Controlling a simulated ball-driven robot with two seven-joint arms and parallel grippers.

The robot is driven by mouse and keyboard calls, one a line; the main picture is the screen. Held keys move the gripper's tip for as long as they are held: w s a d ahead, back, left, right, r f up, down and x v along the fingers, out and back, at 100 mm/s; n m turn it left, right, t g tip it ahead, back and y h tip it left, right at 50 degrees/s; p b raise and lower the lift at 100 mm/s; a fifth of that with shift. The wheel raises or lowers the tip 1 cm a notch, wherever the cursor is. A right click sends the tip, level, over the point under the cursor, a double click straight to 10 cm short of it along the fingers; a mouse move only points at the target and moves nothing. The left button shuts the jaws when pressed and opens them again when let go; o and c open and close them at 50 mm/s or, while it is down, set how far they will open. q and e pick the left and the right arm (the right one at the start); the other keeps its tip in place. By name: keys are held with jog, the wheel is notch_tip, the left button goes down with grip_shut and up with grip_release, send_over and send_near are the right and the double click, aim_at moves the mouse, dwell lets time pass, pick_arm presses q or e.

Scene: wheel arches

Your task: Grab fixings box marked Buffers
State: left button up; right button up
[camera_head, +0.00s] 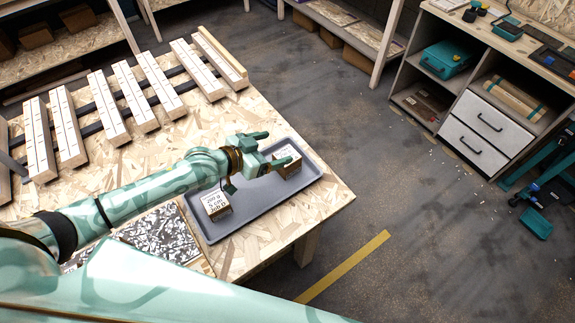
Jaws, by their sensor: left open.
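Two small boxes with white printed tops stand in a grey tray (262,203) on the chipboard table. The near-left box (216,206) has dark print on its top, too small for me to read. The far-right box (290,166) is partly hidden by my left gripper (278,147). I cannot tell which box is marked Buffers. My left gripper is open and empty, its fingers pointing right, over the far part of the tray, close to the far-right box. I cannot tell whether it touches that box. My right gripper is not in view.
Several pale wooden bars (110,108) lie across dark rails at the table's back left. A black-and-white speckled panel (160,240) lies left of the tray. A workbench with white drawers (487,122) and a teal case (447,59) stands at the right. The floor between is clear.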

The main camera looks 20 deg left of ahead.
pick_arm(q)
jog(key=b, duration=0.2)
send_near(292, 152)
jog(key=w+d+f, duration=0.1)
jog(key=w+f, duration=0.1)
jog(key=shift+w+d+f, duration=0.25)
jog(key=shift+w+d, duration=0.1)
jog(key=b+x, duration=0.2)
jog(key=x, duration=0.4)
jog(key=shift+w+d+f+b, duration=0.1)
jog(key=shift+w+d+b, duration=0.05)
jog(key=shift+d+b, duration=0.15)
jog(key=c, duration=1.2)
